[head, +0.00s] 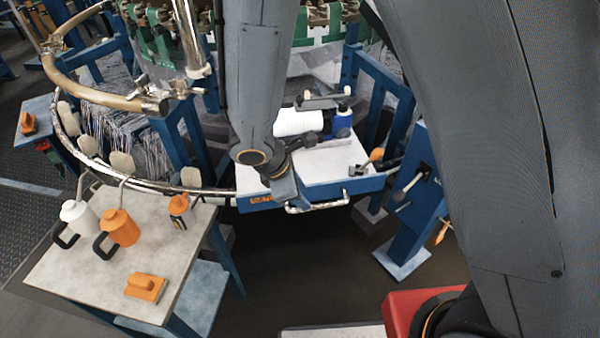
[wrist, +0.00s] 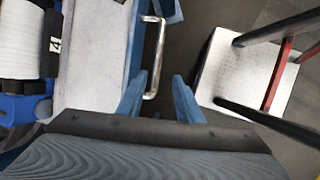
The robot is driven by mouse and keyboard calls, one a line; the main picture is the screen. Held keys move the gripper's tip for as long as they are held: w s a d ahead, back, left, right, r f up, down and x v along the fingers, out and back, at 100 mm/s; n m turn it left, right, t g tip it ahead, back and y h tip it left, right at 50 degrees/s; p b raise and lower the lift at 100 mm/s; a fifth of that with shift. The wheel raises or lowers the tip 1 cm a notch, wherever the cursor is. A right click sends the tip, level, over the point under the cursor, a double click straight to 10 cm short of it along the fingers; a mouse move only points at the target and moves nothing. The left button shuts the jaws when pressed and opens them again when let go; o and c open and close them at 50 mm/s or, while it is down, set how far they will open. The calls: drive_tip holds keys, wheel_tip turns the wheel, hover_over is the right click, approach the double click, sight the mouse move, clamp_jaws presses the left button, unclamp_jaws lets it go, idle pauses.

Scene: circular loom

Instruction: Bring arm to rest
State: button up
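My arm reaches down from the top of the head view, and its wrist hangs in front of a blue-framed tray with a white top (head: 325,160). In the wrist view my gripper (wrist: 159,75) shows two blue fingers spread apart with nothing held between them. The silver bar handle (head: 318,207) of the tray also shows in the wrist view (wrist: 160,55), appearing between and just beyond the fingers. I cannot tell how far the fingers are from it in depth. In the head view the fingers are mostly hidden by my wrist.
A white spool (head: 298,122) lies on the tray by a blue holder. The loom's metal ring (head: 130,178) curves at left. A side table (head: 95,262) holds a white bottle (head: 79,219), an orange bottle (head: 120,228) and an orange block (head: 146,287). Dark floor lies below the tray.

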drive_tip(key=s+d+r+m+g+y, duration=0.1)
drive_tip(key=s+d+r+m+y, duration=0.1)
drive_tip(key=d+r+m, duration=0.4)
drive_tip(key=s+d+r+m+g+y, duration=0.1)
drive_tip(key=s+d+r+m, duration=0.3)
drive_tip(key=d+m, duration=0.7)
drive_tip(key=shift+s+r+m+y, duration=0.35)
drive_tip(key=shift+r+m+y, duration=0.25)
drive_tip(key=shift+r+m, duration=0.5)
drive_tip(key=shift+f, duration=0.15)
drive_tip(key=shift+c, duration=0.2)
idle(1.3)
